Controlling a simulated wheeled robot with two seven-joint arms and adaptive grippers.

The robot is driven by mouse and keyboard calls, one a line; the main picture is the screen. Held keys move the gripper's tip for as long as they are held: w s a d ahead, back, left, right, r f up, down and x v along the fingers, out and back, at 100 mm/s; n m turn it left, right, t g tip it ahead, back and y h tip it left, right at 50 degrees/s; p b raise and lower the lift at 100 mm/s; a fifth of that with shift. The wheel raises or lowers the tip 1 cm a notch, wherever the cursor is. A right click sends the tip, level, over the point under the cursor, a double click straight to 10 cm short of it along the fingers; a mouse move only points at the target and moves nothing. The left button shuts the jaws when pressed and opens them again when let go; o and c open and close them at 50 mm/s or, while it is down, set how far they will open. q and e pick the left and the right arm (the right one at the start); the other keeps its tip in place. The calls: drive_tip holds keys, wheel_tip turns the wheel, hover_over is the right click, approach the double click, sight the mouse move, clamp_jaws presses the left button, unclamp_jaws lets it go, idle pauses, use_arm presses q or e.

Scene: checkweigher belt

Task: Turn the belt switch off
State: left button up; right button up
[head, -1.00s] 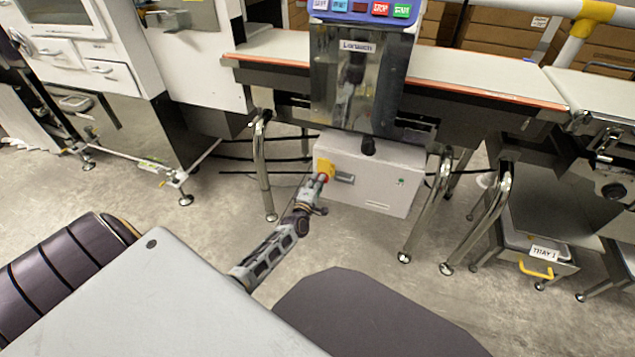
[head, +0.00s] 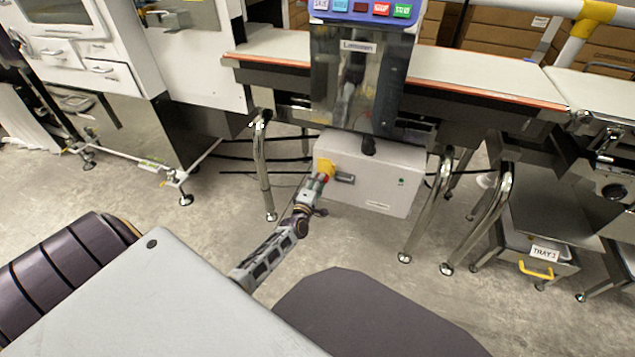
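The belt switch (head: 326,166) is a yellow plate with a red part on the front left of a grey control box (head: 385,186) under the belt. My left gripper (head: 327,177) is at the switch, its fingers over the red part. The fingers are small and overlap the switch, so I cannot tell whether they are open or closed on it. The switch's exact angle is hidden. My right gripper is not in view.
The conveyor belt (head: 480,71) runs above the box, with metal legs (head: 428,210) on both sides. A button panel (head: 365,9) stands above. A tray labelled TRAY (head: 545,252) sits low at the right. Dark cables run behind the box.

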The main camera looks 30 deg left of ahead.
use_arm(q)
drive_tip(key=v, duration=1.1)
drive_tip(key=shift+s, duration=0.2)
idle(0.6)
